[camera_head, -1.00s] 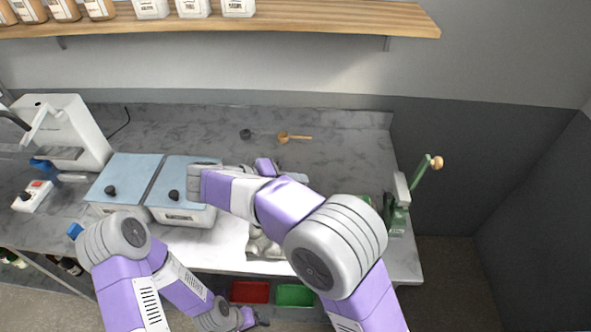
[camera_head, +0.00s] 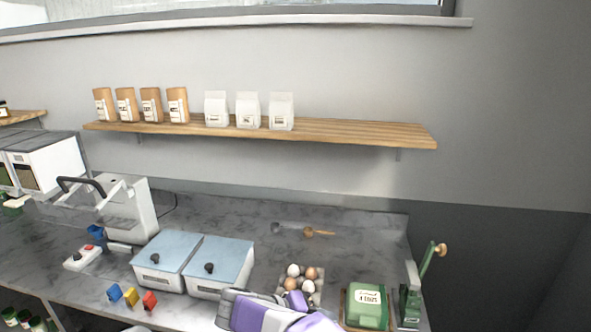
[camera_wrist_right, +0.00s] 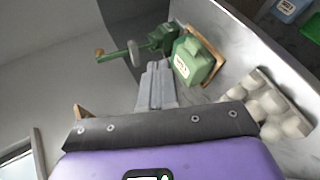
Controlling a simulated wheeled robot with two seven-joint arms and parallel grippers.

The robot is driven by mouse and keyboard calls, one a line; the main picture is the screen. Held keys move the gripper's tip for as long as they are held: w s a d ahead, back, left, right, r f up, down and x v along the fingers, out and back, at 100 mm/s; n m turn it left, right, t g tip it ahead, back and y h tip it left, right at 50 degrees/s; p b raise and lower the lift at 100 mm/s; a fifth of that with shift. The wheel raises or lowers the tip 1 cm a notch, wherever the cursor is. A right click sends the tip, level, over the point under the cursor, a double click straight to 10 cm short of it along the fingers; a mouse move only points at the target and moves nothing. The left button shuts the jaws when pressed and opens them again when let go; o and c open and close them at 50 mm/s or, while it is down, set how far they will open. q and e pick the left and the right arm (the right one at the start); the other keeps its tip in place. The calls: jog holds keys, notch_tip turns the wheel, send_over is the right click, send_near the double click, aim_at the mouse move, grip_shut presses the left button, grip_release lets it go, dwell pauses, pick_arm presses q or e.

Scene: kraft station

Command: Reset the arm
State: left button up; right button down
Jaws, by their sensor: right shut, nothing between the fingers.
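My right arm shows as purple and grey links at the bottom middle of the head view, in front of the counter. Its fingers cannot be made out there. In the right wrist view my right gripper (camera_wrist_right: 157,88) is shut and empty, with its grey fingers together. Behind the fingertips are a green labelled container (camera_wrist_right: 193,60) and a green clamp-like device with a wooden knob (camera_wrist_right: 150,45). My left gripper is not in view.
The egg carton (camera_head: 316,283) lies beside the green container (camera_head: 367,306) and the green device (camera_head: 411,297). Two blue-lidded boxes (camera_head: 222,262) stand left of them. A wooden shelf (camera_head: 340,134) with bags spans the wall. The back of the counter is mostly clear.

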jog(key=s+d+f+n+g+y, duration=0.1)
jog(key=f+y, duration=0.1)
jog(key=f, duration=0.6)
jog(key=s+d+f+n+g+y, duration=0.1)
jog(key=f+g+y, duration=0.1)
jog(key=f, duration=0.5)
jog(key=s+d+f+g+y, duration=0.1)
jog(key=f+y, duration=0.1)
jog(key=f, duration=0.6)
jog(key=s+f+m+y, duration=0.8)
jog(key=s+f+y, duration=0.2)
jog(key=s+f, duration=0.5)
jog(key=shift+s+d+f+t, duration=0.15)
jog(key=shift+d+f+t, duration=0.1)
jog(key=shift+f+t, duration=0.15)
